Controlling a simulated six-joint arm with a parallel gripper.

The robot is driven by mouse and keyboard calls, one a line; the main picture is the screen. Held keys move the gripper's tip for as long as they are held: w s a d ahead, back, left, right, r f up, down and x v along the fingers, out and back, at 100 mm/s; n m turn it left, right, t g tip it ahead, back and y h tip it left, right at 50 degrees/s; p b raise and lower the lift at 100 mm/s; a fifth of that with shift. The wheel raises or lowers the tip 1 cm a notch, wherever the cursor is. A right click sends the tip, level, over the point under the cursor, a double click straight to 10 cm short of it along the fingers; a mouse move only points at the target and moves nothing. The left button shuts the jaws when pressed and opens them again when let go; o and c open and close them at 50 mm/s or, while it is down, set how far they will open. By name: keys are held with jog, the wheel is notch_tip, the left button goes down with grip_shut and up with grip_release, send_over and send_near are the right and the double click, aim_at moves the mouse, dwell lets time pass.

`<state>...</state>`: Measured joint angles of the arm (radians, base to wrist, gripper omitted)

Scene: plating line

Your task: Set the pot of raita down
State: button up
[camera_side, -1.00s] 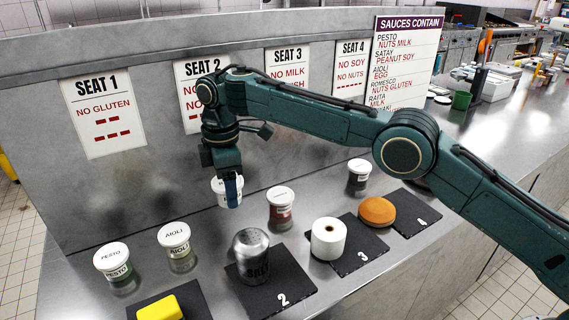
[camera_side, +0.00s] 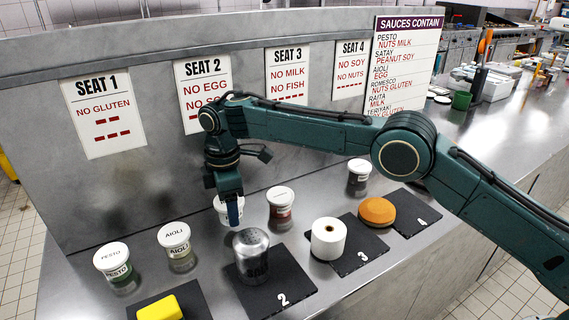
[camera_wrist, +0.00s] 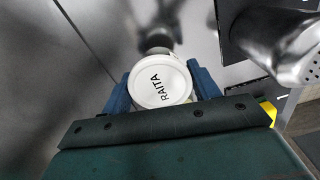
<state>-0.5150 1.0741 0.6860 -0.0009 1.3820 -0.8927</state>
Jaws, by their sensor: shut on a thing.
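The pot of raita (camera_wrist: 160,84) has a white lid lettered RAITA and sits between the two blue fingers of my gripper (camera_wrist: 163,88) in the wrist view. In the side view the pot (camera_side: 222,207) is upright at the back of the steel counter, behind the salt shaker, partly hidden by my gripper (camera_side: 230,212). My gripper is shut on it. The pot is low, at or close to the counter; I cannot tell whether its base touches.
Pots of aioli (camera_side: 175,242) and pesto (camera_side: 112,262) stand to the left. A red-filled pot (camera_side: 281,208) stands to the right, a dark one (camera_side: 359,178) farther right. In front, a salt shaker (camera_side: 251,255), white roll (camera_side: 328,239), orange round (camera_side: 377,212) and yellow block (camera_side: 160,309) sit on dark slates.

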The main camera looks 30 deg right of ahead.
jog(key=shift+f, duration=1.6)
jog(key=shift+f, duration=0.15)
jog(key=o, duration=1)
jog(key=shift+r, duration=6.1)
jog(key=shift+r, duration=0.1)
